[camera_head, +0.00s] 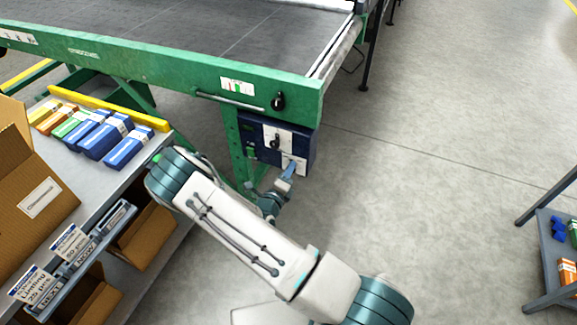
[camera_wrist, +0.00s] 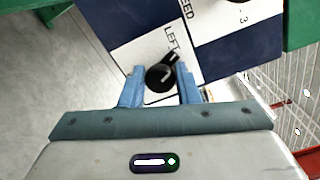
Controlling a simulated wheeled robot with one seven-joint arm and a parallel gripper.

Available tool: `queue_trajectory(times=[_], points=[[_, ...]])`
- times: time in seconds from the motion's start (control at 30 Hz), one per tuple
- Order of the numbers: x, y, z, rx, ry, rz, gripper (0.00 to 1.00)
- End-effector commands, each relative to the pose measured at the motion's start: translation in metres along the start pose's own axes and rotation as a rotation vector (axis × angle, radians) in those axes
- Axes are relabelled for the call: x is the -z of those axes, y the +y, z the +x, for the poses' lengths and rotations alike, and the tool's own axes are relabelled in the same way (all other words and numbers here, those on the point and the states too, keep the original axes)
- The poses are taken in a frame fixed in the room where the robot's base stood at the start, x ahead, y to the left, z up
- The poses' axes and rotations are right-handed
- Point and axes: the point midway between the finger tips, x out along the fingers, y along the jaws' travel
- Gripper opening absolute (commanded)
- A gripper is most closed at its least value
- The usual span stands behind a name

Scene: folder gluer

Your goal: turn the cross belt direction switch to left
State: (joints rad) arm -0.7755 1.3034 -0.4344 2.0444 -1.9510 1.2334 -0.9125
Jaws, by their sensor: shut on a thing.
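The cross belt direction switch (camera_wrist: 160,75) is a black rotary knob with a white pointer line on a white label plate. In the wrist view its pointer is aimed up and to the right, near the word LEFT. My gripper (camera_wrist: 160,88) has its two blue fingers on either side of the knob and is shut on it. In the head view my gripper (camera_head: 288,174) reaches the lower part of the dark blue control box (camera_head: 305,150) under the green conveyor frame; the knob is hidden there.
Another black knob (camera_head: 275,141) with a white plate sits above on the same box. A black handle (camera_head: 278,101) is on the green frame (camera_head: 180,72). A table (camera_head: 150,160) with small boxes stands left.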

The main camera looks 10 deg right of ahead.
Motion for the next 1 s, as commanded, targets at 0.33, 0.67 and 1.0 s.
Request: queue_trajectory(times=[0.33, 0.67, 1.0], points=[[0.0004, 0.0002, -0.0009, -0.003, 0.001, -0.248, 0.06], [0.0008, 0.0019, -0.0010, -0.003, 0.001, -0.353, 0.06], [0.0012, 0.0026, -0.0009, -0.004, 0.001, -0.369, 0.06]])
